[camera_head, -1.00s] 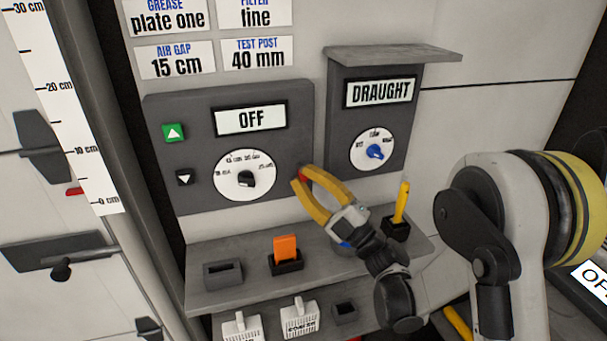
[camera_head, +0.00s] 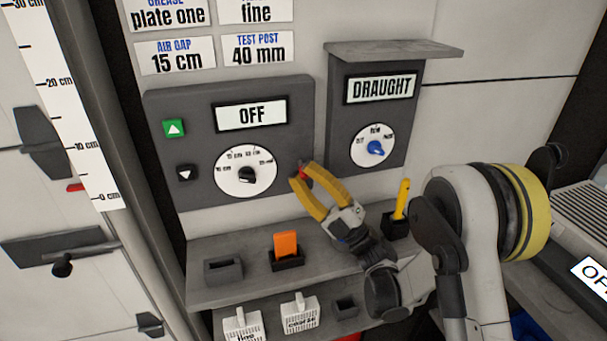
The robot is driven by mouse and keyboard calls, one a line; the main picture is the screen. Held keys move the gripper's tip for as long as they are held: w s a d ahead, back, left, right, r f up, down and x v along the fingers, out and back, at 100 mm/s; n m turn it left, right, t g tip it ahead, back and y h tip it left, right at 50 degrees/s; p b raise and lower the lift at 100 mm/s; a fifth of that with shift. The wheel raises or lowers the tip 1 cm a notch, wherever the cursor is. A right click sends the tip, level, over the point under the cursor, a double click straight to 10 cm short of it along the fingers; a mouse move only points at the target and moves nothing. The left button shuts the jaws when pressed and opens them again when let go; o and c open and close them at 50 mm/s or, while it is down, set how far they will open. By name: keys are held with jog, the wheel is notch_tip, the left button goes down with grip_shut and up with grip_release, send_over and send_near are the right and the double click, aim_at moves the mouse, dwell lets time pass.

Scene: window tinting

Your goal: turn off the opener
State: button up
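A dark grey control panel (camera_head: 205,105) on the wall has a display (camera_head: 251,115) reading OFF. No visible label names it the opener. It has a green up button (camera_head: 174,128), a dark down button (camera_head: 185,173) and a white dial (camera_head: 230,188) with a black knob (camera_head: 246,176) marked in cm. A small red part (camera_head: 304,174) shows at the panel's lower right edge. My gripper (camera_head: 300,173) has its yellow fingers apart, with the tips around or in front of this red part. I cannot tell whether they touch it.
A DRAUGHT panel (camera_head: 341,125) with a blue knob (camera_head: 375,148) hangs to the right under a small ledge (camera_head: 395,49). The shelf (camera_head: 225,247) below holds an orange piece (camera_head: 286,243) and a yellow stick (camera_head: 402,198) in holders. White blocks (camera_head: 300,316) stand lower down.

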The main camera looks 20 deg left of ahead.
jog(key=shift+o, duration=0.8)
notch_tip(320, 180, up, 10)
jog(key=shift+w+a+r, duration=0.1)
jog(key=shift+a, duration=0.05)
jog(key=shift+g, duration=0.3)
jog(key=s+d, duration=0.6)
jog(key=d, duration=0.5)
dwell(0.4)
